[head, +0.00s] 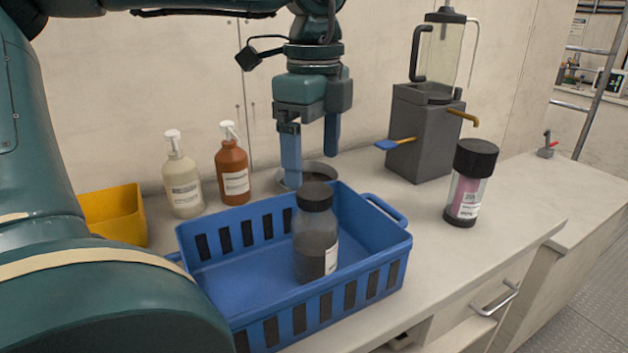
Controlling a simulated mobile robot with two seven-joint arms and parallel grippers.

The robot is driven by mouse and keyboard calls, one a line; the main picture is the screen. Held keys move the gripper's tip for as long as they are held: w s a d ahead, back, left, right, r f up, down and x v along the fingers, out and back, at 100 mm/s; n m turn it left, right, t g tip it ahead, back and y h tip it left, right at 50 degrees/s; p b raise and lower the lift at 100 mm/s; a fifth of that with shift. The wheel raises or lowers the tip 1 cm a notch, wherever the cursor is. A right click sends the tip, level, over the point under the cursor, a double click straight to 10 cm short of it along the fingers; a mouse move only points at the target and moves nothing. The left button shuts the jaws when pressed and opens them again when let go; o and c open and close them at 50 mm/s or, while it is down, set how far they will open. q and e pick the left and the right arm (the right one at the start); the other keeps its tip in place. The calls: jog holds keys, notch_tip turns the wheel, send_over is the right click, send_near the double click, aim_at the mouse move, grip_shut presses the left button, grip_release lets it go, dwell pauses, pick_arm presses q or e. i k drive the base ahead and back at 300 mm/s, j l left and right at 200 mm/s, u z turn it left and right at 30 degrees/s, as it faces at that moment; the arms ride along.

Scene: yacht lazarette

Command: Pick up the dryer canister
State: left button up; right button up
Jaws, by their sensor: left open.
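A clear canister with a black cap, a black base and pink contents behind a label (467,192) stands upright on the counter, right of the blue crate; it looks like the dryer canister. My left gripper (311,168) points down behind the crate, well to the left of this canister. Its two blue fingers are apart with nothing held between them. Its fingertips are close to a round metal dish (320,170) on the counter; I cannot tell whether they touch it. My right gripper does not show.
The blue crate (367,290) holds a dark-capped jar (315,245). A cream pump bottle (183,182), a brown pump bottle (232,170) and a yellow bin (115,212) stand left. A grey dispenser (425,135) stands behind the canister.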

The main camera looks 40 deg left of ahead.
aim_at(466, 194)
jog(key=k+l, duration=0.35)
jog(key=l, duration=0.15)
jog(key=k+l, duration=0.4)
jog(key=l, duration=0.1)
